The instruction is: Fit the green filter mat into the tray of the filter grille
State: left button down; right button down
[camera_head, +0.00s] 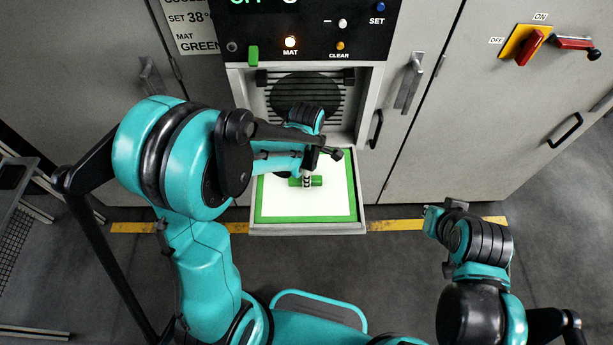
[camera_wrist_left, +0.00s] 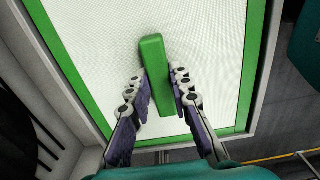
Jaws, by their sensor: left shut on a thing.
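The green filter mat (camera_head: 335,205) has a white face, a green border and a green grip bar. It lies within the walls of the grey pulled-out tray (camera_head: 308,229) of the filter grille (camera_head: 278,105). Whether it rests flat on the tray floor or is slightly raised, I cannot tell. In the left wrist view the mat (camera_wrist_left: 95,50) lines up roughly with the tray walls. My left gripper (camera_head: 308,181) is shut on the grip bar (camera_wrist_left: 155,58), one finger on each side. My left arm hides the tray's left rear part. My right gripper (camera_head: 440,213) is away at the right, its fingers unclear.
Above the grille is a black panel with a lit MAT lamp (camera_head: 290,42) and buttons. A sign (camera_head: 190,25) reads SET 38 and MAT GREEN. Cabinet doors with handles flank the tray. A red and yellow switch (camera_head: 525,45) is at upper right. A yellow line crosses the floor.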

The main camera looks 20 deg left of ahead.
pick_arm(q)
jog(key=c, duration=1.4)
grip_release()
jog(key=shift+o, duration=0.2)
jog(key=shift+r+p, duration=0.3)
jog(key=shift+p, duration=0.05)
notch_tip(320, 180, up, 11)
jog(key=p, duration=0.2)
jog(key=s+a+r+m+t, duration=0.2)
jog(key=s+m, duration=0.3)
jog(key=m, duration=0.5)
jog(key=s+a+r+m+t, duration=0.2)
jog(key=s+r+m+t, duration=0.2)
jog(key=m, duration=0.7)
jog(key=shift+s+a+t, duration=0.35)
jog(key=shift+s+t, duration=0.25)
jog(key=shift+s, duration=0.05)
